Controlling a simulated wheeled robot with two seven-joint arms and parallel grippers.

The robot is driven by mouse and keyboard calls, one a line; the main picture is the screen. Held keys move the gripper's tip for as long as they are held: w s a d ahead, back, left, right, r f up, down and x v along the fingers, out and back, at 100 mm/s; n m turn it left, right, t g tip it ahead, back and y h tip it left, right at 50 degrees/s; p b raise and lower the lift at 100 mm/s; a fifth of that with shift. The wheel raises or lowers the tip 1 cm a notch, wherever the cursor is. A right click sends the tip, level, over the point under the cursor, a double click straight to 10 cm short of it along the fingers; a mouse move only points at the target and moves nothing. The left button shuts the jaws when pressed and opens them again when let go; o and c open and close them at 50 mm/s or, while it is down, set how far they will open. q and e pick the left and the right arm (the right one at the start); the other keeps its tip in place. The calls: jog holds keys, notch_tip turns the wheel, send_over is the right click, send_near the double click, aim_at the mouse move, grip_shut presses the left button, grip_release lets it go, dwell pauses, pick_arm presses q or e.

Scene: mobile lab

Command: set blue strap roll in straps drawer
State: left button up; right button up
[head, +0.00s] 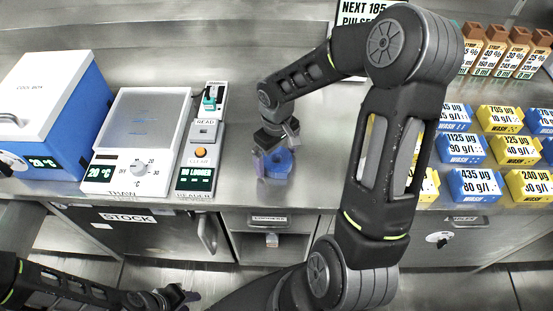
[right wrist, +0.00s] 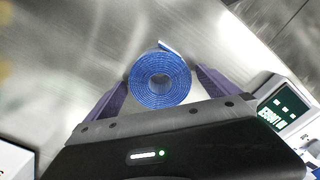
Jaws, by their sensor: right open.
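The blue strap roll (head: 278,163) lies on the steel worktop near its front edge. My right gripper (head: 275,145) is over it, pointing down. In the right wrist view the roll (right wrist: 160,80) sits between the two spread purple fingers of the right gripper (right wrist: 160,95), seen end-on with its spiral layers showing. Whether a finger touches it I cannot tell. A small drawer (head: 270,246) with a handle is under the worktop below the roll; its label is too small to read surely. My left gripper (head: 178,297) is low at the bottom left, away from the roll, its jaws unclear.
Blue and yellow labelled boxes (head: 475,185) fill the right. A STOCK cabinet (head: 130,240) is below left. Bare worktop surrounds the roll.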

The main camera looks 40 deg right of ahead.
jog(key=shift+f, duration=0.35)
dwell(0.3)
jog(key=c, duration=1.8)
notch_tip(320, 180, up, 10)
jog(key=shift+r+b, duration=0.1)
jog(key=shift+b, duration=0.35)
